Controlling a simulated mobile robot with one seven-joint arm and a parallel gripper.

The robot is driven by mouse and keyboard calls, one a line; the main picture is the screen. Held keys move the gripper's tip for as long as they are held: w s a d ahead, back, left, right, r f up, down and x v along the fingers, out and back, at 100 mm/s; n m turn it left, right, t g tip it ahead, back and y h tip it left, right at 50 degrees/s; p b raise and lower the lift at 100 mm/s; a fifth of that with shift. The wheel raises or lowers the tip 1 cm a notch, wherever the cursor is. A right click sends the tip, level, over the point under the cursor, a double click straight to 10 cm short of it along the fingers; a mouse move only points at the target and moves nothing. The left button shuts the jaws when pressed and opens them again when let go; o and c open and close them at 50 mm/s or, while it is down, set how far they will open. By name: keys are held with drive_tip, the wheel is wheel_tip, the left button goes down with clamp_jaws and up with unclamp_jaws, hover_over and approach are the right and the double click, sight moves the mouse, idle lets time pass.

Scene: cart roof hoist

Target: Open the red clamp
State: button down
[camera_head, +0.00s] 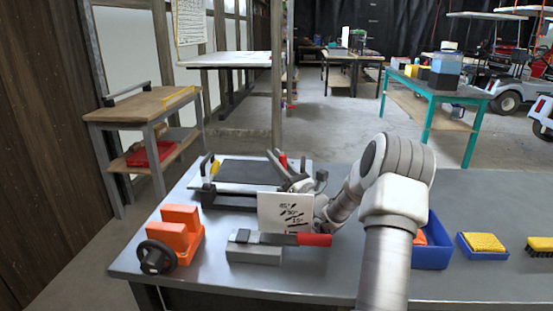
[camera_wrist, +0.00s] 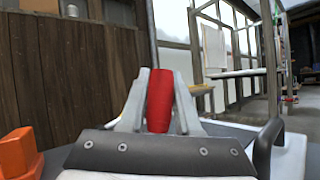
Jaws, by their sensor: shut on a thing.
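The red clamp's handle (camera_head: 283,161) stands up at the right side of the dark flat plate (camera_head: 250,173) on the bench. In the wrist view the red handle (camera_wrist: 160,101) sits upright between the two pale fingers. My gripper (camera_head: 277,163) is shut on this handle; its fingers also show in the wrist view (camera_wrist: 160,85). The clamp's base is hidden behind my gripper and wrist. A yellow handle (camera_head: 215,167) stands at the plate's left side.
A white card with writing (camera_head: 284,213) stands before the plate. In front lie a grey block (camera_head: 254,254) with a red-handled tool (camera_head: 314,239) and an orange vise-like block (camera_head: 180,232).

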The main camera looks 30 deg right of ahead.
drive_tip(key=c, duration=0.6)
unclamp_jaws()
drive_tip(key=shift+r, duration=0.1)
drive_tip(key=r+p, duration=0.2)
drive_tip(key=r, duration=0.1)
drive_tip(key=s+r, duration=0.1)
drive_tip(key=r, duration=0.1)
drive_tip(key=shift+d+p, duration=0.4)
drive_tip(key=s+d+r+p, duration=0.3)
drive_tip(key=s+d+r, duration=0.2)
drive_tip(key=s, duration=0.3)
drive_tip(key=shift+s+d+r, duration=0.25)
drive_tip(key=shift+d+r, duration=0.15)
drive_tip(key=shift+d, duration=0.15)
